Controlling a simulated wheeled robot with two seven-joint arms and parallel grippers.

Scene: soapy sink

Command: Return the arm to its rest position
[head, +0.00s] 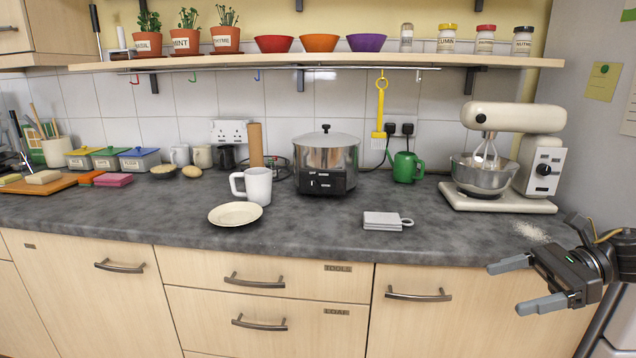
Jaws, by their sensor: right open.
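My right gripper (518,283) is at the lower right of the head view, in front of the counter's front edge. Its two grey fingers are spread apart with nothing between them. It is apart from the counter and from the cupboard door behind it. My left gripper is not in view.
Pale powder (532,231) lies near the gripper. The counter's front middle is clear.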

